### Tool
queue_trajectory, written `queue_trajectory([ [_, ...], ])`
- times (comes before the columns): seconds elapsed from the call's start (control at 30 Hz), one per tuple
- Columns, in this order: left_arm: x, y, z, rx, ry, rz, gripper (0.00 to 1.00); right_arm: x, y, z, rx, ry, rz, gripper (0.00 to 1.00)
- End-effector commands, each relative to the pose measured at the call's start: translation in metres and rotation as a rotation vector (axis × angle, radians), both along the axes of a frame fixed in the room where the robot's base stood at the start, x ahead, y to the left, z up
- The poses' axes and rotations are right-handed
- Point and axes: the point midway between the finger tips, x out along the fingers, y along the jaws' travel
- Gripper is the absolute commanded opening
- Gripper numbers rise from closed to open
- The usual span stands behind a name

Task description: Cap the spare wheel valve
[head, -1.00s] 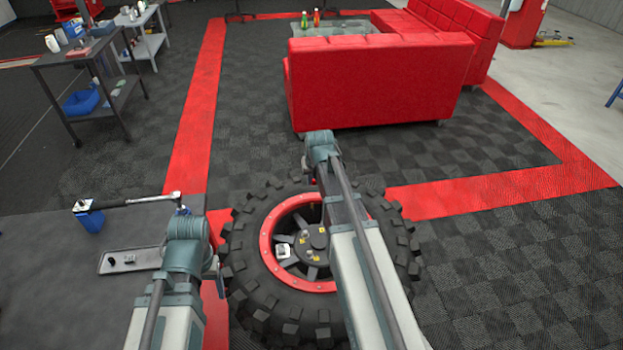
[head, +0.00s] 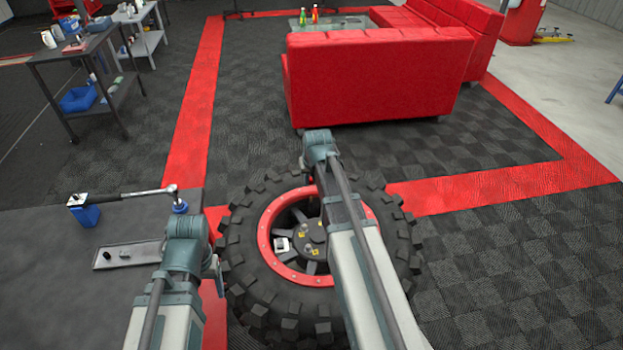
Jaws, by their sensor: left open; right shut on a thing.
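The spare wheel (head: 252,292) lies flat on the floor, a big black knobbly tyre with a red-ringed rim (head: 268,252). A small white square piece (head: 282,244) and yellow marks show on its dark hub (head: 313,236). I cannot make out the valve. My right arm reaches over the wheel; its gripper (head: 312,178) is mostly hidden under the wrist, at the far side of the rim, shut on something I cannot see. My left gripper (head: 217,270) is open beside the tyre's left edge, apart from the rim, partly hidden by its wrist.
A grey surface at left carries a shallow tray (head: 130,254) with small dark pieces. A long-handled wrench (head: 140,193) lies behind it, with a blue block (head: 86,215) at one end. A red sofa (head: 385,80) stands beyond the wheel. Chequered floor at right is clear.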

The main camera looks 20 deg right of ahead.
Motion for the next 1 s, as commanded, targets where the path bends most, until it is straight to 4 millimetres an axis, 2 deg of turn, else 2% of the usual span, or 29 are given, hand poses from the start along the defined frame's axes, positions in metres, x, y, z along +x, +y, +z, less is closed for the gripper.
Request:
queue_trajectory([
  [0.03, 0.0, 0.0, -0.006, 0.0, 0.0, 0.0, 0.7, 0.0, 0.0, -0.006, 0.0, 0.0, 0.0, 0.0],
  [0.7, 0.0, 0.0, -0.044, 0.0, 0.0, 0.0, 0.7, 0.0, 0.0, -0.044, 0.0, 0.0, 0.0, 0.0],
  [1.0, 0.0, 0.0, -0.056, 0.0, 0.0, 0.0, 0.7, 0.0, 0.0, -0.056, 0.0, 0.0, 0.0, 0.0],
])
